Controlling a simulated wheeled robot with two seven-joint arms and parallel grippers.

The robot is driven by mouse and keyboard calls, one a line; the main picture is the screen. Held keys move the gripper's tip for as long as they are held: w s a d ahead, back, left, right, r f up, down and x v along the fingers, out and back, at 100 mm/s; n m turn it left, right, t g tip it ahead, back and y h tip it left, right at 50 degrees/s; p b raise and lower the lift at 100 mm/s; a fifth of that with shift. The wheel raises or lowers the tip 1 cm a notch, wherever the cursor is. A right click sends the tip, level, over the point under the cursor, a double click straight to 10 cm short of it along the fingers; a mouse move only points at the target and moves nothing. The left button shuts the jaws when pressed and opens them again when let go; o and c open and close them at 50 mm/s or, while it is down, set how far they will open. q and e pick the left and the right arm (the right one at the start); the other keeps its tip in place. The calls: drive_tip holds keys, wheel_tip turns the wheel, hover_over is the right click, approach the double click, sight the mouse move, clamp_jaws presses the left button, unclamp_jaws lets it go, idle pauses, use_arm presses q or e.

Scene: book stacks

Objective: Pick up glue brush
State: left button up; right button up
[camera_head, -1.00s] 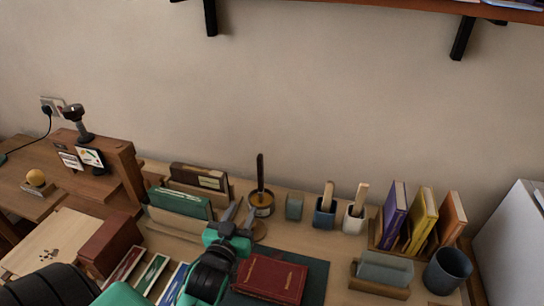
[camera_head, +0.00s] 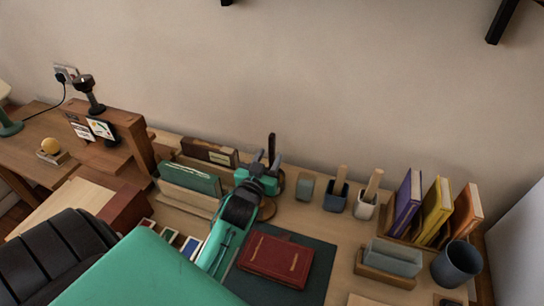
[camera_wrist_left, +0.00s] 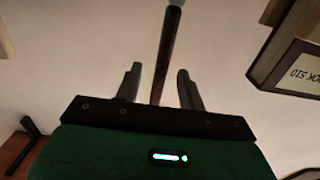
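The glue brush (camera_head: 271,147) stands upright with its dark handle above the glue pot (camera_head: 279,183), which is mostly hidden behind my left gripper. My left gripper (camera_head: 265,157) is at the handle, with its fingers pointing toward the wall. In the left wrist view, the glue brush (camera_wrist_left: 167,45) shows as a dark handle with a light end, running between the two open fingers of my left gripper (camera_wrist_left: 159,82). Gaps show on both sides of the handle. I cannot tell how deep it sits between the fingers. My right gripper is not in view.
Green and brown books (camera_head: 190,180) stand in a holder close left of the gripper. A grey block (camera_head: 305,186) and cups with wooden handles (camera_head: 337,196) stand to its right. A red book (camera_head: 275,259) lies on a dark mat (camera_head: 318,270) in front.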

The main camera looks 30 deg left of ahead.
sight(270, 153)
use_arm(q)
drive_tip(key=shift+w+a+r, duration=0.15)
drive_tip(key=shift+w, duration=0.25)
drive_tip(key=p+x, duration=0.1)
drive_tip(key=x, duration=0.2)
drive_tip(key=shift+w+a, duration=0.1)
drive_tip(key=shift+w, duration=0.15)
drive_tip(key=shift+w+a, duration=0.1)
drive_tip(key=shift+w, duration=0.3)
clamp_jaws()
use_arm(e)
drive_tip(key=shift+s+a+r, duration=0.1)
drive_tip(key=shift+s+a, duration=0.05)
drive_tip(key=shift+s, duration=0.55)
